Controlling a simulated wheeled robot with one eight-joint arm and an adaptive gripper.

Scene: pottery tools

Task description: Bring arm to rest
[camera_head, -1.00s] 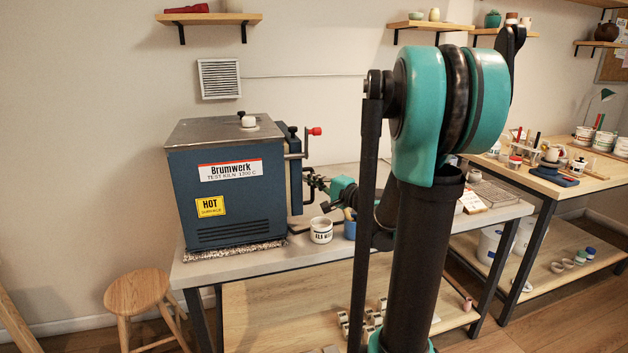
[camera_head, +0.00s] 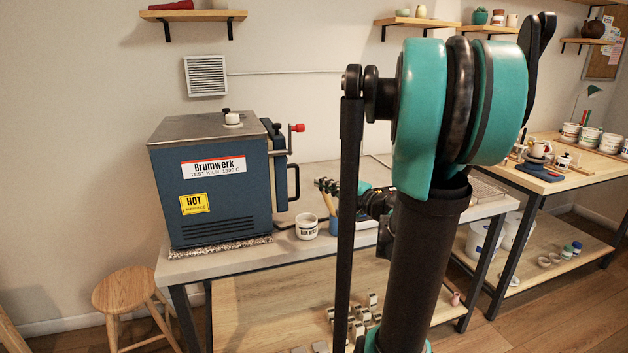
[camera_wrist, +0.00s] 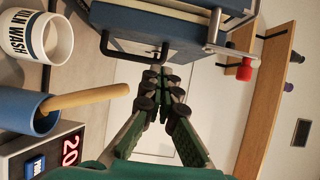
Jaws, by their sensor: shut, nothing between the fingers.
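My gripper (camera_wrist: 158,80) is shut and empty in the wrist view, its fingertips together in front of the kiln's black door handle. In the head view my gripper (camera_head: 326,186) shows small, just right of the kiln, partly hidden behind my own arm. The blue kiln (camera_head: 222,182), marked Brumwerk and HOT, stands on the grey table. Its door looks closed. My arm's large teal joint fills the middle right of the head view.
A white kiln wash cup (camera_head: 306,227) and a blue cup (camera_wrist: 30,112) with a wooden handle stand near my gripper. A red-digit display (camera_wrist: 68,150) is beside them. A stool (camera_head: 130,293) stands front left. A second table (camera_head: 545,185) is at right.

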